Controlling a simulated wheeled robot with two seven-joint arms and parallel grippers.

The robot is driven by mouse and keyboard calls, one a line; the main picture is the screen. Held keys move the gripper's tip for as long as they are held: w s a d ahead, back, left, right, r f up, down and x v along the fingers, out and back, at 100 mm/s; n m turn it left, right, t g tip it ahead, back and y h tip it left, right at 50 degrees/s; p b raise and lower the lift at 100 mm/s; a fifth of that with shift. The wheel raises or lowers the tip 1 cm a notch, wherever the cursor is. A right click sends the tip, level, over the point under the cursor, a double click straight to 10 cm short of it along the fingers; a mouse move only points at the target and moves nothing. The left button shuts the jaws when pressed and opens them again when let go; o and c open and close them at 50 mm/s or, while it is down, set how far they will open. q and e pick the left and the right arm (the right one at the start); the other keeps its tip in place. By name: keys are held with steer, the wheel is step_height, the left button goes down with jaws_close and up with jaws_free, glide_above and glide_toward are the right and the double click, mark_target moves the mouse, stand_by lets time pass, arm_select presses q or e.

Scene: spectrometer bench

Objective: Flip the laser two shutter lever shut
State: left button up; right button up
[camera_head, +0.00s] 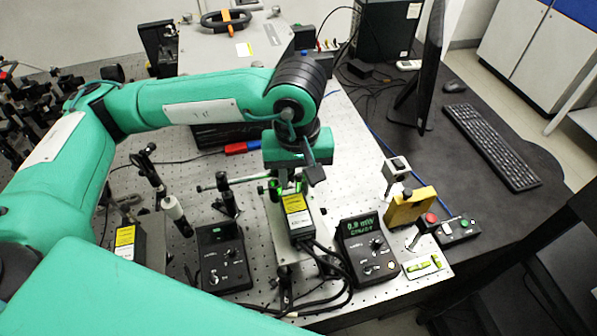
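A laser housing with a yellow label (296,211) stands in the middle of the bench, with cables at its front end. A second yellow-labelled housing (125,241) stands at the left, partly behind my arm. I cannot read which is laser two. My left gripper (297,178) hangs over the back end of the middle housing, pointing down. Its fingertips are small and partly hidden, so its opening is unclear. A green glow shows beside it near a black mount (274,189). No shutter lever can be made out clearly. My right gripper is out of view.
Two black control boxes stand on the bench, one at the left (222,262) and one with a lit display reading about 0.9 mW (368,248). Loose cables lie in front.

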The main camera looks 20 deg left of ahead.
mark_target(298, 177)
arm_select(q)
steer(key=shift+r, duration=0.1)
step_height(298, 177, up, 14)
steer(key=b, duration=0.2)
steer(key=shift+s+f+b, duration=0.2)
steer(key=shift+b, duration=0.2)
